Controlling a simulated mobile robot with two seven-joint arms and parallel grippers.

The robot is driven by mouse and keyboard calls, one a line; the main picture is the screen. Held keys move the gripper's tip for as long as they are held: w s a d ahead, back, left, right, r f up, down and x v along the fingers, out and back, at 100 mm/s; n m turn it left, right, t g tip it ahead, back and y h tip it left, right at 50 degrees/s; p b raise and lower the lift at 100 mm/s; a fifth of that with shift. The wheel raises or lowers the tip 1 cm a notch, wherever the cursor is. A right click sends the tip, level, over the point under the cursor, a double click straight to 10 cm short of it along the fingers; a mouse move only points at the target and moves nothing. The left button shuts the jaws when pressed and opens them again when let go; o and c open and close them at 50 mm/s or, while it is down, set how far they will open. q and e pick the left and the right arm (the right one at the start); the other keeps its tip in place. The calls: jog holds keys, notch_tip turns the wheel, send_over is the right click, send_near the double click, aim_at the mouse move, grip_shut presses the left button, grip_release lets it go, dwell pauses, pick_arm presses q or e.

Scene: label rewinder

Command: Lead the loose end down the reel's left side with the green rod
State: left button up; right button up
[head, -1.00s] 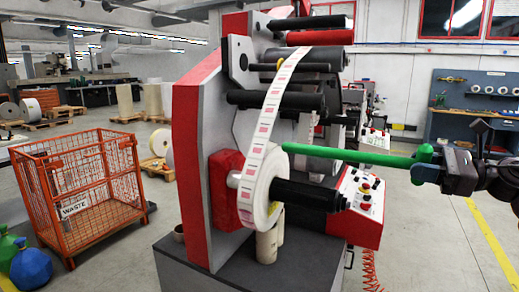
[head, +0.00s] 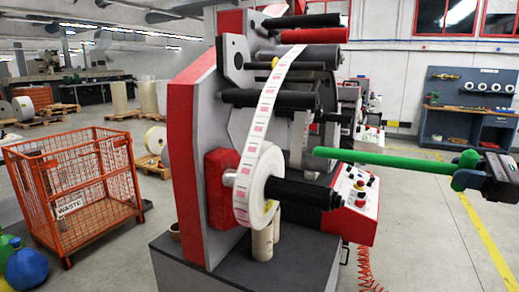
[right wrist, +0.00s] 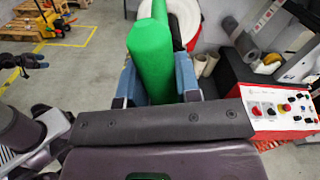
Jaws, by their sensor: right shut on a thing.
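The white label strip (head: 268,100) with pink marks comes down from the upper rollers to the reel (head: 264,188) and lies along its left rim. I cannot tell where its loose end is. The reel sits on a black shaft. My right gripper (head: 468,171) is shut on the green rod (head: 390,158), near its right end. The rod points left, nearly level, its tip right of the strip and above the shaft, apart from both in the picture. In the right wrist view, the rod (right wrist: 151,60) stands between the blue fingers, with part of the white reel (right wrist: 186,15) behind it.
Black rollers (head: 270,98) stick out above the reel. A red-edged control panel (head: 358,190) stands right of the shaft, below the rod. An orange wire waste cage (head: 75,190) stands at left. The floor at right is clear.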

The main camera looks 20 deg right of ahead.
jog(key=v, duration=0.9)
jog(key=shift+s+d, duration=0.3)
